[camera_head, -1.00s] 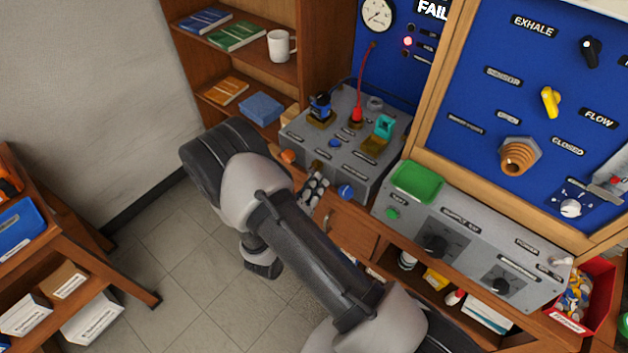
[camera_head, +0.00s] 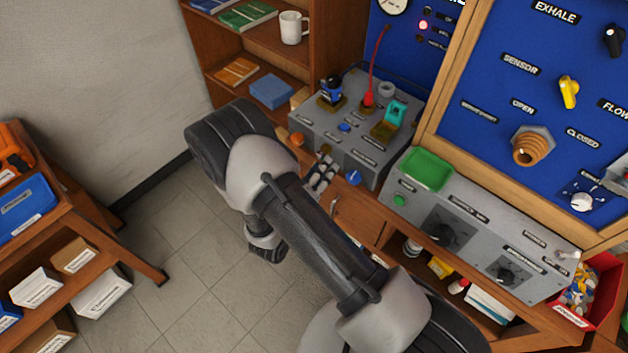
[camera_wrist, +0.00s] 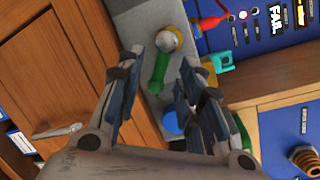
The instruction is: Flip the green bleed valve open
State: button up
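The green bleed valve (camera_wrist: 159,72) shows in the wrist view as a short green lever running down from a pale brass-coloured round fitting (camera_wrist: 168,40) on the grey panel box. My gripper (camera_wrist: 163,58) is open, and the lever appears between its two fingers. I cannot tell whether either finger touches it. In the head view my gripper (camera_head: 322,174) is at the front edge of the grey box (camera_head: 345,140). The green lever cannot be made out there, and my gripper and arm cover part of that edge.
A blue knob (camera_head: 353,177) is just right of my gripper; it also shows between the fingers in the wrist view (camera_wrist: 171,122). An orange knob (camera_head: 297,138), a teal valve (camera_head: 396,112) and a red lever (camera_head: 368,97) are close by.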

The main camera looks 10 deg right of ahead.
jog(key=v, duration=1.1)
jog(key=shift+s, duration=0.2)
jog(key=shift+r, duration=0.1)
jog(key=s+d+r+m+g+y, duration=0.1)
jog(key=s+d+r+m+g, duration=0.5)
jog(key=r+m, duration=0.4)
jog(key=s+d+r+m+g, duration=0.4)
jog(key=d+r+m+g, duration=0.25)
jog(key=m, duration=0.55)
jog(key=s+a+r+m+t+y, duration=0.2)
jog(key=r+m+y, duration=0.3)
jog(key=m, duration=0.3)
jog(key=s+a+r+m+t+y, duration=0.2)
jog(key=s+r+m+y, duration=0.3)
jog(key=m, duration=0.3)
jog(key=shift+s+a+r+m+t, duration=0.2)
jog(key=shift+a+r+m+t, duration=0.15)
jog(key=shift+a+r, duration=0.15)
